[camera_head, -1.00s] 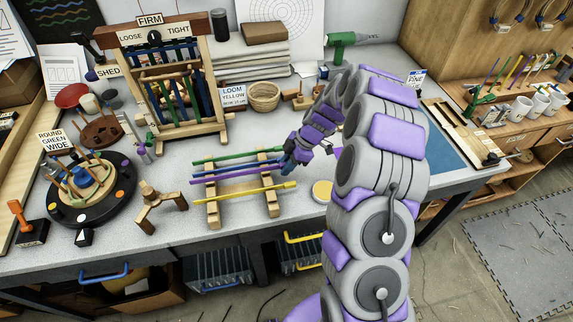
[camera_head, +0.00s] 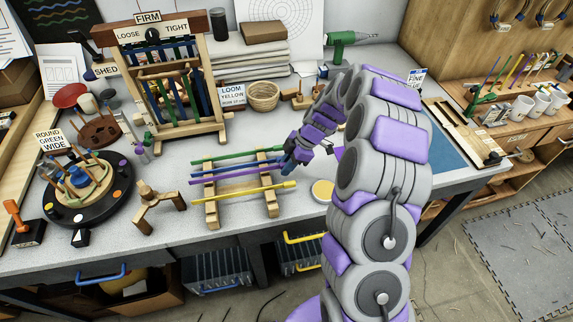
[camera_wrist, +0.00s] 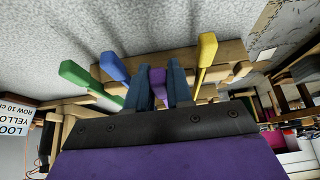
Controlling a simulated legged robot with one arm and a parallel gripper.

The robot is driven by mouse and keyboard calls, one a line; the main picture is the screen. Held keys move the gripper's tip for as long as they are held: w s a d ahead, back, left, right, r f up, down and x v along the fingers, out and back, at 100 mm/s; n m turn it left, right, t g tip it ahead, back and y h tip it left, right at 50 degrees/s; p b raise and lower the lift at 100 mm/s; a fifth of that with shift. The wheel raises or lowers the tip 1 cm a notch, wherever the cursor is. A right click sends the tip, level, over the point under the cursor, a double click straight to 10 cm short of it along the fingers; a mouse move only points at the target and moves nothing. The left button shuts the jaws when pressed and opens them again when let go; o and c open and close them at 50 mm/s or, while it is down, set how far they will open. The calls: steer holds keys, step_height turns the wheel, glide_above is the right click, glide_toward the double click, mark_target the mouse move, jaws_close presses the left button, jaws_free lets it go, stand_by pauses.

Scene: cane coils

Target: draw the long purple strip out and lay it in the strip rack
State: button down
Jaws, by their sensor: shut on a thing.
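The long purple strip (camera_head: 225,176) lies across the wooden strip rack (camera_head: 213,213), between a blue strip (camera_head: 218,167) and a yellow strip (camera_head: 245,192). A green strip (camera_head: 237,154) lies at the rack's back. My gripper (camera_head: 288,163) is at the right end of the rack, shut on the right end of the purple strip. In the wrist view, the purple end (camera_wrist: 157,78) shows between my two blue fingers (camera_wrist: 160,88). The blue, green and yellow ends stand outside the fingers. The wrist hides part of the grip in the head view.
A wooden loom (camera_head: 215,88) stands behind the rack. A round dark stand (camera_head: 118,203) with pegs and a small wooden stool (camera_head: 160,198) are at the left. A basket (camera_head: 263,97) stands behind. A yellow-topped round tin (camera_head: 323,191) sits close to my arm.

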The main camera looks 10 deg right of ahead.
steer(key=shift+f+b, duration=0.65)
steer(key=shift+f, duration=0.25)
steer(key=shift+a, duration=0.1)
steer(key=shift+f, duration=0.7)
stand_by(0.6)
steer(key=c, duration=0.9)
jaws_free()
steer(key=shift+c, duration=0.2)
